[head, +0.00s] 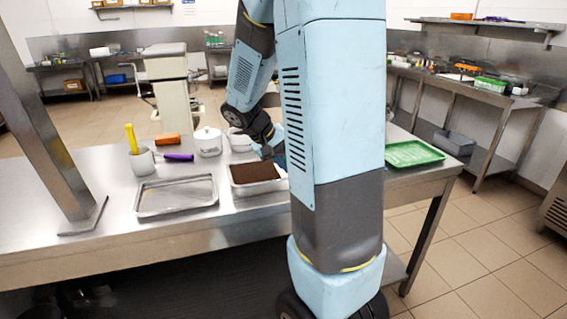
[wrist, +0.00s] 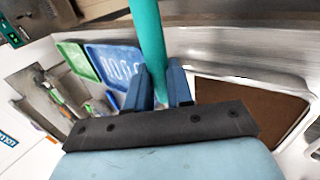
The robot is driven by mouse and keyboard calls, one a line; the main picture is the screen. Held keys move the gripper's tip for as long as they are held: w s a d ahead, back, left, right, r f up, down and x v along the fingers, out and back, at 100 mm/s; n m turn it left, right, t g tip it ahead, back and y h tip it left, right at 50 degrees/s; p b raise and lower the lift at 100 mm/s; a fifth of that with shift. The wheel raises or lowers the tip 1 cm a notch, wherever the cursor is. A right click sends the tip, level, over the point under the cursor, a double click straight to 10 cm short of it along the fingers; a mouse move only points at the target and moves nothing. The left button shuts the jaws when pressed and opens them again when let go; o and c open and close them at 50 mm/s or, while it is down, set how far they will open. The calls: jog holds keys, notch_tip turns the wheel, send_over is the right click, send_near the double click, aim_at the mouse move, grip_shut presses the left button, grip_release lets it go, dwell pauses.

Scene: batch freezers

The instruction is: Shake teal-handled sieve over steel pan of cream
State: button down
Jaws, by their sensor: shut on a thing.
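My gripper (wrist: 161,88) is shut on the teal handle (wrist: 148,42) of the sieve, between its two blue fingers. The handle runs up out of the wrist view, and the sieve's bowl is not visible. In the head view my gripper is mostly hidden behind my arm, close above the far right side of the pan (head: 259,188). The pan is pale metal, rectangular, and sits on the steel table. Its visible top surface is an even dark brown (head: 255,173); no white cream shows. The brown surface is also at the right of the wrist view (wrist: 250,108).
An empty shallow tray (head: 176,196) lies left of the pan. Behind are a white lidded pot (head: 208,142), a white container (head: 239,141), a mug (head: 143,161), a purple-handled tool (head: 178,157) and an orange block (head: 168,139). A green tray (head: 413,153) lies right. A post stands left.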

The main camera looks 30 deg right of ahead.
jog(key=shift+w+d, duration=0.45)
jog(key=shift+d, duration=0.25)
jog(key=shift+w+d, duration=0.4)
jog(key=shift+d, duration=0.3)
jog(key=shift+w+d, duration=0.45)
jog(key=shift+d, duration=0.25)
jog(key=s, duration=0.1)
jog(key=s+a, duration=0.1)
jog(key=s, duration=0.1)
jog(key=shift+s, duration=0.25)
dwell(2.0)
jog(key=shift+r, duration=0.1)
notch_tip(320, 180, up, 5)
jog(key=shift+f, duration=0.1)
dwell(0.6)
